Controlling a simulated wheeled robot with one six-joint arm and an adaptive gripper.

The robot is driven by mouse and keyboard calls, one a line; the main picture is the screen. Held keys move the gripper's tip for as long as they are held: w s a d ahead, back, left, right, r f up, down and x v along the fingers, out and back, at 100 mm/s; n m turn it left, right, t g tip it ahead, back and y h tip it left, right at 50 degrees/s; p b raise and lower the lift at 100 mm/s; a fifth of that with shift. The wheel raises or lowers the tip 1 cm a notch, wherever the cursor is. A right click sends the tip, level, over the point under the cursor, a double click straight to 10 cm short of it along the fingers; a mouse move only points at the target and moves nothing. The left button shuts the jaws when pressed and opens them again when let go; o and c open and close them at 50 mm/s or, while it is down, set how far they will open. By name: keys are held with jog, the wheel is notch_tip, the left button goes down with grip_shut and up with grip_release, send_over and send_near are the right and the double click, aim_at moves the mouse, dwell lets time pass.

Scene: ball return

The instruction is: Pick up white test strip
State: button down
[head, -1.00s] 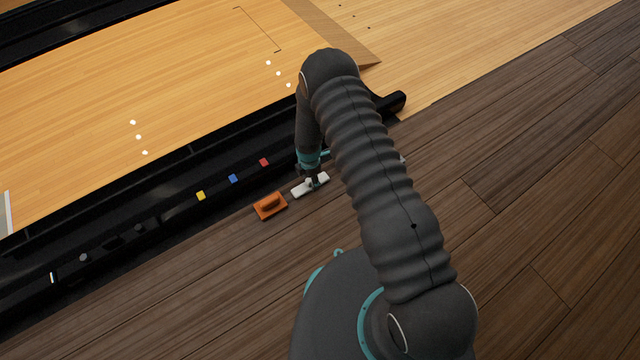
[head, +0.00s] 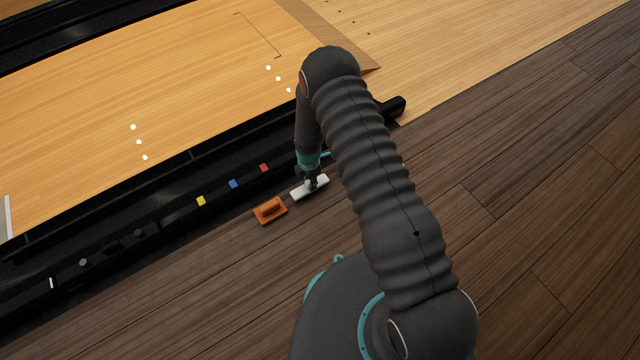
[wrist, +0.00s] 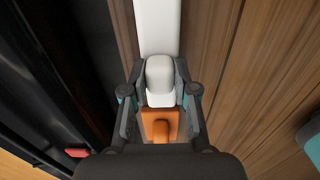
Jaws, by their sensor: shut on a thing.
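The white test strip (head: 301,193) is a white bar with a raised white grip on top. It lies beside the black gutter edge, just right of an orange block, in the head view. In the wrist view the strip (wrist: 157,28) runs up from between the fingers. My gripper (head: 312,184) points down over its middle and is shut on the raised grip; in the wrist view the fingers (wrist: 160,90) stand on either side of it. I cannot tell whether the strip touches the floor.
The orange block (head: 270,210) with a handle sits close to the strip's left end; it also shows in the wrist view (wrist: 160,126). Red (head: 264,167), blue (head: 233,184) and yellow (head: 201,201) squares mark the black gutter. The wooden floor (head: 540,220) at right is clear.

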notch_tip(320, 180, up, 2)
jog(key=shift+w+r, duration=0.1)
jog(key=shift+r, duration=0.05)
jog(key=s+d+r, duration=0.2)
jog(key=d+r, duration=0.4)
jog(key=d, duration=0.5)
jog(key=shift+s+d+r, duration=0.2)
jog(key=shift+s+r, duration=0.05)
jog(key=shift+s, duration=0.05)
